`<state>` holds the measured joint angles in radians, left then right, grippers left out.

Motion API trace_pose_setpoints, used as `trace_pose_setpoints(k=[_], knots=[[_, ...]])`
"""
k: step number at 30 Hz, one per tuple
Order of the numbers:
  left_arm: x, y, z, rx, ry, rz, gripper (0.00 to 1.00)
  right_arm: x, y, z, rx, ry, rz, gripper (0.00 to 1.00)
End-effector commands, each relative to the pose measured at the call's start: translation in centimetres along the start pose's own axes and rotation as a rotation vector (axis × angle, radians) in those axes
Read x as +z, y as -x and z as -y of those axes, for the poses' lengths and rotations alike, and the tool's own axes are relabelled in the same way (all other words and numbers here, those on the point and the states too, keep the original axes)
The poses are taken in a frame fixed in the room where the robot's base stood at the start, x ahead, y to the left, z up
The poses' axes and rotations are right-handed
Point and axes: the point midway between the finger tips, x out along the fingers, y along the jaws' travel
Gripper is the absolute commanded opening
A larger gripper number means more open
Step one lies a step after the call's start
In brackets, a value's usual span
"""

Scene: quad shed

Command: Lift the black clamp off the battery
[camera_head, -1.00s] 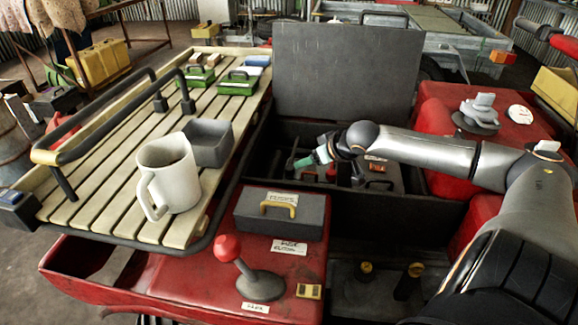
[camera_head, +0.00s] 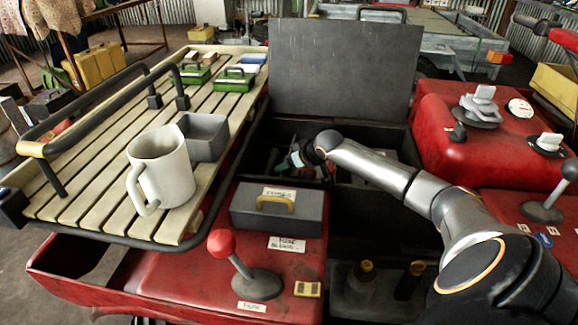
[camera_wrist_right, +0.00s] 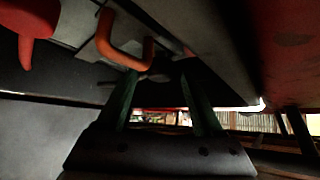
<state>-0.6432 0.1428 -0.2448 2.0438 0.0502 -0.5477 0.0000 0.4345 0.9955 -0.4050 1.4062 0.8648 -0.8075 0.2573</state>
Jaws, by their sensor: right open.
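My right gripper (camera_head: 289,161) reaches down into the dark open compartment behind the fuse box, at its left side. Its two green fingers also show in the right wrist view (camera_wrist_right: 160,80), spread apart with nothing clearly held between them. An orange-red looped handle (camera_wrist_right: 118,42) is close by the left fingertip, on a grey surface. A red piece (camera_wrist_right: 28,30) hangs at the upper left of that view. The battery and the black clamp cannot be told apart from the dark parts in the compartment; my forearm covers part of it. My left gripper is not in view.
The raised dark lid (camera_head: 345,68) stands behind the compartment. A grey fuse box (camera_head: 253,208) and a red-knobbed lever (camera_head: 222,243) are in front. A slatted rack (camera_head: 85,180) with a white mug (camera_head: 165,165) lies left. Red bodywork (camera_head: 440,125) bounds the right.

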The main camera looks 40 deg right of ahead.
Motion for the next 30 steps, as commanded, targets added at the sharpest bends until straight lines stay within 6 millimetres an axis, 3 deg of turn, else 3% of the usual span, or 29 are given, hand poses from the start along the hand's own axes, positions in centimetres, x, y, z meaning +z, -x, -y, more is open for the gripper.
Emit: trace_pose_setpoints(k=[10, 27, 30], knots=[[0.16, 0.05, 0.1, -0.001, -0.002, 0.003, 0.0, -0.04, -0.26, 0.02, 0.0, 0.001, -0.001, 0.68], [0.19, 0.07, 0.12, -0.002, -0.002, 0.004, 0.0, 0.0, -0.26, 0.09, -0.002, 0.0, 0.0, 0.03], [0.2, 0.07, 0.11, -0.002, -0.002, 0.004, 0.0, 0.0, -0.27, 0.11, -0.002, 0.001, 0.0, 0.0]])
